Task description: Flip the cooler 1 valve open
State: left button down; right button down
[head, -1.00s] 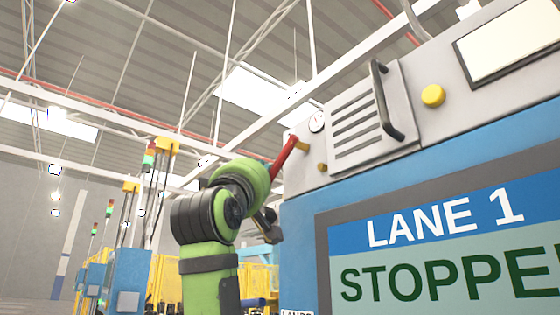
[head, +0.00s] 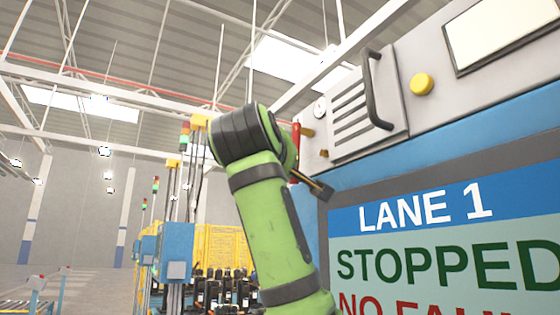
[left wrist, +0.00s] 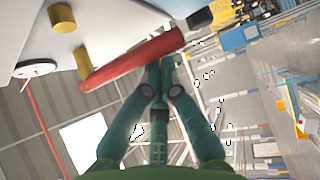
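The valve shows as a red lever (head: 296,150) at the left edge of the grey panel, beside a brass stub. In the head view it hangs almost straight down, partly behind my left arm. In the left wrist view the red lever (left wrist: 130,62) runs from its brass pivot (left wrist: 82,62) up to the right. My left gripper (left wrist: 161,66) has its green fingertips together at the lever, near its outer half. The lever covers the tips, and I cannot tell whether they touch it. In the head view my arm largely hides this gripper. My right gripper is not in view.
A round gauge (head: 320,108), a black handle (head: 375,90) and a yellow button (head: 422,84) sit on the panel right of the lever. Below is a screen (head: 450,225) reading LANE 1 STOPPED. Yellow fencing (head: 222,245) stands behind on the left.

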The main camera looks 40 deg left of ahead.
pick_arm(q)
jog(key=shift+s+d, duration=0.1)
jog(key=shift+d, duration=0.25)
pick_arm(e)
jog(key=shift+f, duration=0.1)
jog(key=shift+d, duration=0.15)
